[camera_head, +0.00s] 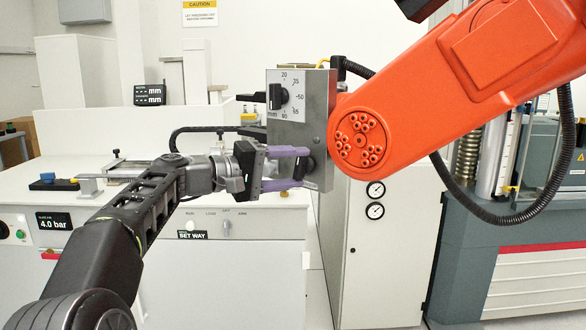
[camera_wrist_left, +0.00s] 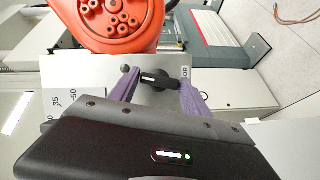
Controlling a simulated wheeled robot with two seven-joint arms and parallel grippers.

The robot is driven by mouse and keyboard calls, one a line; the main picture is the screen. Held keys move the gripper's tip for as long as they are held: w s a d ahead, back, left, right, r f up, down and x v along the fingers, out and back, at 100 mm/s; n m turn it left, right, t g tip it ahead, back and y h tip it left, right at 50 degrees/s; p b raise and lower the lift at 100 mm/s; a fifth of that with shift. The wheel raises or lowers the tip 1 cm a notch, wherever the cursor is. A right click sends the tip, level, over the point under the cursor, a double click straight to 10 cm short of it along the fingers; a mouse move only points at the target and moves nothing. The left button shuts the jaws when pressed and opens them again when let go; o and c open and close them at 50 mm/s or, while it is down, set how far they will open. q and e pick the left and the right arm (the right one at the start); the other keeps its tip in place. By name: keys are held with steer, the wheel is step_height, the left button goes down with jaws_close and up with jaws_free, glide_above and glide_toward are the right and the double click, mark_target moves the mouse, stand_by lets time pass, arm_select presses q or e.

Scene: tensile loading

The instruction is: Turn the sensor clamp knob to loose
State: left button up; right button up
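A black knob (camera_wrist_left: 158,79) with a bar-shaped handle sits on the metal face of a grey box (camera_head: 316,100). In the head view this knob (camera_head: 307,166) is low on the box and partly hidden by my fingers. My left gripper (camera_head: 302,168) reaches it from the left. Its purple fingers are spread, one on each side of the knob; in the left wrist view the gripper (camera_wrist_left: 157,80) has the bar lying across the gap. I cannot tell whether the fingers touch it. A small label beside the knob is partly hidden. My right gripper is not in view.
Above the knob is a white mm dial (camera_head: 283,95) with its own black pointer knob. A large orange arm (camera_head: 440,95) stands close against the box on the right. A white bench (camera_head: 120,215) is below my left arm, with a selector knob (camera_head: 227,228) on its front.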

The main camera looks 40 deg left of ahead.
arm_select(q)
steer(key=o, duration=0.3)
steer(key=shift+b+v, duration=0.35)
steer(key=shift+v, duration=3.55)
